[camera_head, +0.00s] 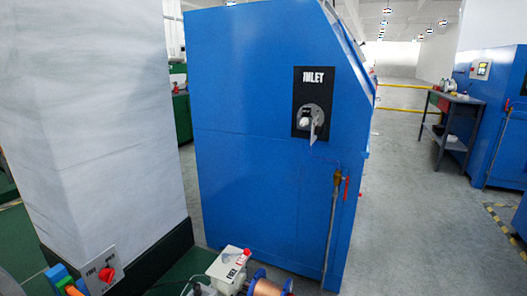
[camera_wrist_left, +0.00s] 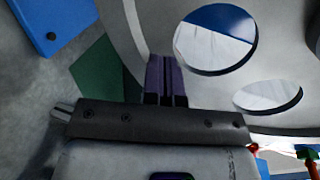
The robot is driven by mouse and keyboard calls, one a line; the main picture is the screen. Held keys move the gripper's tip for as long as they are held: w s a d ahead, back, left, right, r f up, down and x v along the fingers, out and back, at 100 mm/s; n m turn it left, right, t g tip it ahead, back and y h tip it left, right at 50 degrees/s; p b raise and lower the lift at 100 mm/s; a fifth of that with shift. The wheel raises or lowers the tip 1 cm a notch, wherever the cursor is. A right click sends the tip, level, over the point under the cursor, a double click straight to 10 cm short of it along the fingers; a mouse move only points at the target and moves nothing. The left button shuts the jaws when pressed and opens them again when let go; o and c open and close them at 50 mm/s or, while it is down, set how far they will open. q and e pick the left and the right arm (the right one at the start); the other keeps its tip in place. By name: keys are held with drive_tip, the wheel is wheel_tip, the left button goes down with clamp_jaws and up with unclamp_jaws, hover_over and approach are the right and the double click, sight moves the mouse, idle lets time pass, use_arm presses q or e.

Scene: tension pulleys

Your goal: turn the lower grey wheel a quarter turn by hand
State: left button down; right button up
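A large grey wheel (camera_wrist_left: 200,88) with round holes fills the upper right of the left wrist view. Its curved rim runs down the middle of that view. My left gripper (camera_wrist_left: 167,62) shows there with its two dark fingers side by side, shut or nearly so, overlapping the wheel close to its rim. I cannot tell whether the fingers touch the wheel, or whether this is the lower one. In the head view, neither gripper shows, and only a grey curved edge (camera_head: 10,284) shows at the bottom left corner. My right gripper is out of view.
A tall blue machine (camera_head: 250,130) with an INLET panel (camera_head: 312,100) stands ahead. A pale column (camera_head: 95,110) stands at left. A red-knob panel (camera_head: 104,272), a white box (camera_head: 229,268) and a copper spool (camera_head: 268,287) are low in front. Open floor lies right.

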use_arm(q)
drive_tip(key=shift+s+a, duration=0.2)
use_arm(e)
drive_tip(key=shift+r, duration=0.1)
